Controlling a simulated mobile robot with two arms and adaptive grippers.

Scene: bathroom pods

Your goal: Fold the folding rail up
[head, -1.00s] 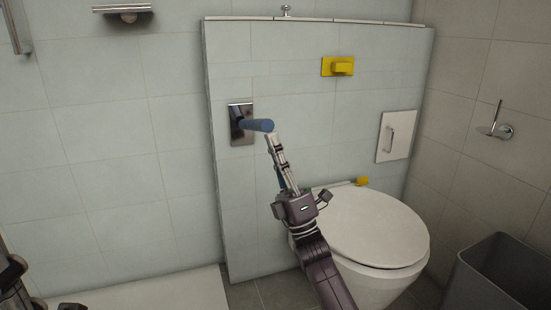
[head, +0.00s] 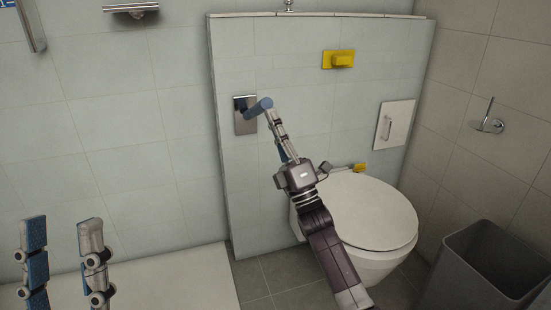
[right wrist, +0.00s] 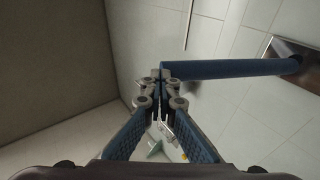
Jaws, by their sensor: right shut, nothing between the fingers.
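The folding rail (head: 258,106) is a short blue bar on a shiny metal wall plate (head: 240,124), left of the toilet. It points out from the wall with its free end tilted up. My right gripper (head: 269,116) is shut and empty, its fingertips right under the rail's free end. In the right wrist view the rail (right wrist: 235,68) runs from the plate at the right to the closed fingertips (right wrist: 160,75); they look in contact. My left gripper (head: 62,222) is open and empty at the lower left, away from the rail.
The toilet (head: 365,210) stands right of and below the rail, beside my right forearm. A yellow flush plate (head: 338,60) and a white panel with a handle (head: 394,126) are on the wall. A grey bin (head: 490,265) stands at the lower right.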

